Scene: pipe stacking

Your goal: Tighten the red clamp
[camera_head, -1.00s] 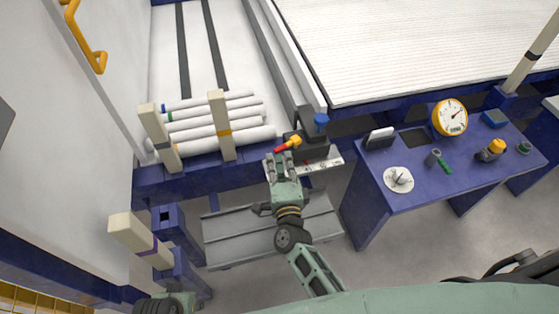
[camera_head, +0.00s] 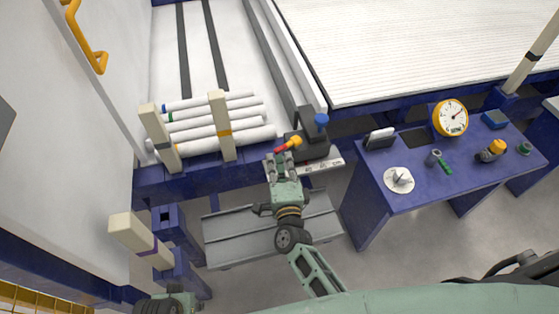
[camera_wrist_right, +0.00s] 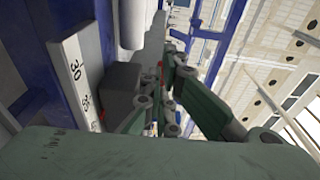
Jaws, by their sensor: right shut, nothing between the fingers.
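The red clamp handle (camera_head: 284,147) has a yellow end and sits at the front of a dark grey block (camera_head: 314,143) with a blue knob (camera_head: 321,120). In the head view my right gripper (camera_head: 279,157) is just below the red handle, its fingers shut and empty. Whether the fingertips touch the handle is unclear. In the right wrist view my right gripper (camera_wrist_right: 165,88) partly hides the clamp; only a small bit of red (camera_wrist_right: 102,114) shows beside the grey block (camera_wrist_right: 121,92). My left gripper's fingers are not visible.
A white ruler (camera_head: 326,164) runs along the ledge below the block. Several white pipes (camera_head: 213,118) lie behind cream posts (camera_head: 221,128) on the left. A blue table (camera_head: 450,180) with a yellow gauge (camera_head: 450,118) stands right. A grey step (camera_head: 235,236) lies below.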

